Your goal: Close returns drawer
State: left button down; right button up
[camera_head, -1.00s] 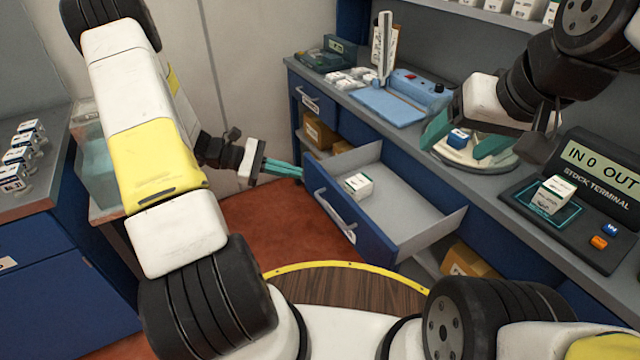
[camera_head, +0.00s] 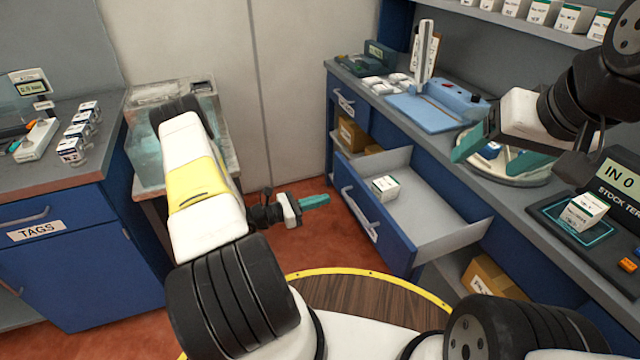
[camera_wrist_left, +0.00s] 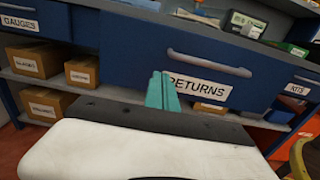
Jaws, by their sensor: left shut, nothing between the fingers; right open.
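The blue returns drawer (camera_head: 376,226) is pulled out from the counter, with a small white and green box (camera_head: 386,188) inside it. Its front with handle and RETURNS label (camera_wrist_left: 200,88) fills much of the left wrist view. My left gripper (camera_head: 316,201) is shut and empty, left of the drawer front and apart from it in the head view. Its teal fingers (camera_wrist_left: 162,92) show before the drawer front in the wrist view. My right gripper (camera_head: 496,154) is open over the counter, around a small blue-topped box (camera_head: 490,150) on a round white dish; contact is unclear.
A stock terminal (camera_head: 618,190) with a box on its pad stands at the right of the counter (camera_head: 455,142). A blue tray device (camera_head: 425,108) stands further back. A TAGS cabinet (camera_head: 70,235) is at the left. Red floor is clear before the drawer.

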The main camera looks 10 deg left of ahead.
aim_at(350, 192)
pick_arm(q)
jog(key=x, duration=0.6)
jog(key=shift+w+d, duration=0.25)
jog(key=shift+d, duration=0.05)
